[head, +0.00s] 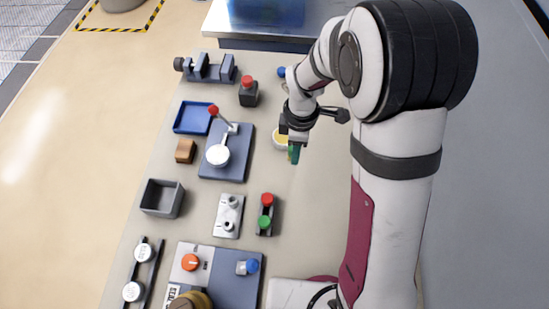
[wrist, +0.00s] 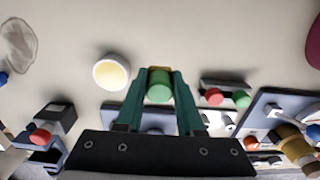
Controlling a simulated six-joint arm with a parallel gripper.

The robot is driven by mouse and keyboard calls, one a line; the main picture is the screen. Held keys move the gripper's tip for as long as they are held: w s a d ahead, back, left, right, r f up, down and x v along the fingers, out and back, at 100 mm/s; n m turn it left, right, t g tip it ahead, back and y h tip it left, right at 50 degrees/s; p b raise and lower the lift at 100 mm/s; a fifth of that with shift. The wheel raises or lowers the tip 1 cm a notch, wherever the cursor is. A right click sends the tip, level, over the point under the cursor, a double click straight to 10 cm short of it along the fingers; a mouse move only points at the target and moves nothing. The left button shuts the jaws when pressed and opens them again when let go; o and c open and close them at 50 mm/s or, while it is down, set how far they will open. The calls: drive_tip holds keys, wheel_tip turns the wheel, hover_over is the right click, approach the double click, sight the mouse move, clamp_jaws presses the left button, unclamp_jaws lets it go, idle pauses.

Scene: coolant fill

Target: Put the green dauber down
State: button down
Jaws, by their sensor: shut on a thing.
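My gripper (wrist: 159,74) has teal fingers shut on the green dauber (wrist: 159,90), a short green cylinder with a tan part at its far end. In the head view, my gripper (head: 293,152) hangs over the table; the dauber is hard to tell from the fingers there. A white round dish with pale yellow contents (head: 279,138) is beside and partly behind the gripper. It also shows left of the fingers in the wrist view (wrist: 111,73). I cannot tell whether the dauber touches the table.
A blue plate with a red-knobbed lever (head: 237,165), a blue tray (head: 193,117), a grey bin (head: 162,198) and a red and green button box (head: 266,215) stand left of the gripper. A clear round item (wrist: 17,45) shows in the wrist view. Bare table (head: 315,210) lies below the gripper.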

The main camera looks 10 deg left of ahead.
hover_over(275, 165)
wheel_tip(275, 165, down, 3)
drive_tip(key=shift+f, duration=0.1)
wheel_tip(275, 165, down, 3)
drive_tip(key=shift+f, duration=0.4)
drive_tip(key=c, duration=0.5)
unclamp_jaws()
drive_tip(key=shift+f, duration=0.15)
drive_tip(key=shift+c, duration=0.2)
